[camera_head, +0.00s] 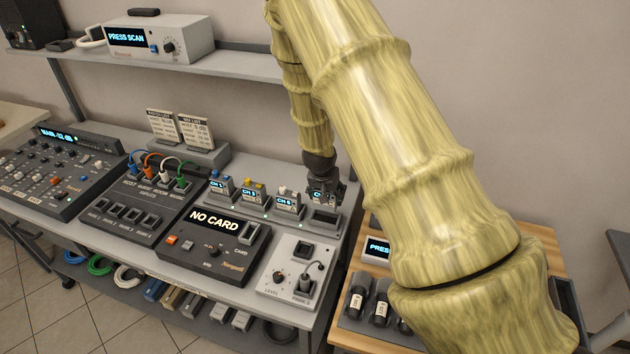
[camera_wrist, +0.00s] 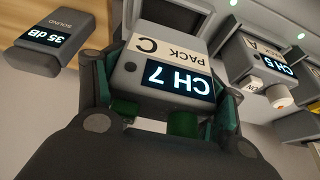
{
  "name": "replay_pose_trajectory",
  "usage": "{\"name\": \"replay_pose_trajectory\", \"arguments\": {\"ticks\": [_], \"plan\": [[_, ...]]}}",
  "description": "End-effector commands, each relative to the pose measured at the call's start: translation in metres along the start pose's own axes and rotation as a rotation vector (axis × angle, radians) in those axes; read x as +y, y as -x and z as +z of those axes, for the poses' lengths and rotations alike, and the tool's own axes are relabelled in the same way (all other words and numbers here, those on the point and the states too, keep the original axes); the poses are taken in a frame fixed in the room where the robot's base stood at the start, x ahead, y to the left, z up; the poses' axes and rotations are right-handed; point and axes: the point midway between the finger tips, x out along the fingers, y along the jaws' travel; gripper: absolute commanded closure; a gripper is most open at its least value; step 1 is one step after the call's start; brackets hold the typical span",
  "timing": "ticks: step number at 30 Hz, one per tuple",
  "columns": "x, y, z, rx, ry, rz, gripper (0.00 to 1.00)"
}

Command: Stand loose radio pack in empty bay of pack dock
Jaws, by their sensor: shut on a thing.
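My gripper (camera_head: 321,186) is shut on a grey radio pack (camera_wrist: 160,72). In the wrist view the pack's label reads PACK C and its lit screen CH 7, upside down, between the green-sided fingers. In the head view the held pack hangs just above the right end of the pack dock (camera_head: 264,222). The empty bay (camera_head: 325,221) at that end shows a dark opening. Several packs stand in the other bays; the nearest one (camera_head: 287,204) has a white knob and appears as PACK A, CH 5 in the wrist view (camera_wrist: 262,65). The held pack's lower end is hidden.
A NO CARD console (camera_head: 215,245) and a level panel (camera_head: 290,272) lie in front of the dock. A sound meter (camera_wrist: 52,36) reading 35 dB shows left in the wrist view. A wooden side table (camera_head: 348,325) with dark cylinders stands right. A shelf (camera_head: 200,62) runs behind.

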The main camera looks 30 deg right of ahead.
Motion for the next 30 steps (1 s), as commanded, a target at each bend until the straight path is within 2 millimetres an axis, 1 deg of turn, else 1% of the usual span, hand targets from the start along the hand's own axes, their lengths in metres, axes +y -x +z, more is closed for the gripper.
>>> {"name": "replay_pose_trajectory", "arguments": {"ticks": [5,8,15,21,25,30], "plan": [[0.002,0.002,0.003,0.003,0.0,-0.005,0.6],[0.002,-0.002,0.006,0.003,0.0,-0.006,0.6],[-0.002,-0.025,0.011,-0.001,0.002,-0.001,0.6],[-0.001,-0.044,0.017,-0.001,0.0,0.001,0.6],[0.0,-0.052,0.02,-0.001,-0.001,0.001,0.6],[-0.001,-0.056,0.022,-0.001,-0.001,0.001,0.6]]}}
